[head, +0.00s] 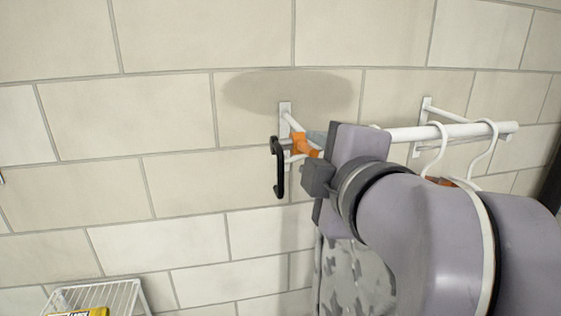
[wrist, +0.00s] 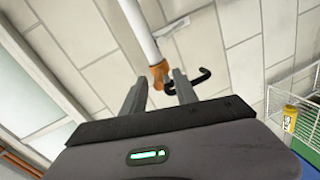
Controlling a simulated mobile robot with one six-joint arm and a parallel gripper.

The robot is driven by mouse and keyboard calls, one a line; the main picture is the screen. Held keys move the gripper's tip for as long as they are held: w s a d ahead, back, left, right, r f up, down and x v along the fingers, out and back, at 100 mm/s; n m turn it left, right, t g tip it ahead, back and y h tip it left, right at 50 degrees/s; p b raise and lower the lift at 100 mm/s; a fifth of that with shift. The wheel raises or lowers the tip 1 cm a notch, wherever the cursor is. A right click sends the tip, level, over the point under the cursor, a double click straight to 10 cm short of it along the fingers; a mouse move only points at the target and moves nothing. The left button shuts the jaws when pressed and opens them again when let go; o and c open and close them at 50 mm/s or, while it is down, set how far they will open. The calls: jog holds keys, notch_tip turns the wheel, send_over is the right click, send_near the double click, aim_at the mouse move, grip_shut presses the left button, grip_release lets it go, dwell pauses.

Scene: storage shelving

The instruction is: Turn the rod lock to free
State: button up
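The rod lock shows in the head view as an orange collar (head: 303,145) at the left end of a white rod (head: 400,134), with a black handle (head: 278,170) hanging down at its left. In the wrist view the orange collar (wrist: 160,74) lies between and just beyond my fingertips, and the black handle (wrist: 200,78) extends to the right, partly behind the right finger. My gripper (wrist: 159,85) is open, with its fingers apart on either side of the collar. I cannot tell whether a finger touches it. In the head view my arm hides most of the gripper and part of the rod.
White hangers (head: 440,150) hang on the rod to the right, close to my arm. Wall brackets (head: 286,112) hold the rod. Patterned grey cloth (head: 350,280) hangs below. A white wire rack (head: 100,296) with a yellow item (head: 82,313) stands at lower left.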

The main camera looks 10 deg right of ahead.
jog(key=s+r+p, duration=0.3)
jog(key=s+p, duration=0.1)
jog(key=s, duration=1)
jog(key=a+f+m+g+y, duration=0.2)
jog(key=f+m+g, duration=0.8)
jog(key=f+m, duration=1)
notch_tip(320, 180, down, 5)
jog(key=shift+w+a+r, duration=0.2)
jog(key=shift+w+a, duration=0.25)
jog(key=shift+a, duration=0.55)
jog(key=shift+c, duration=0.4)
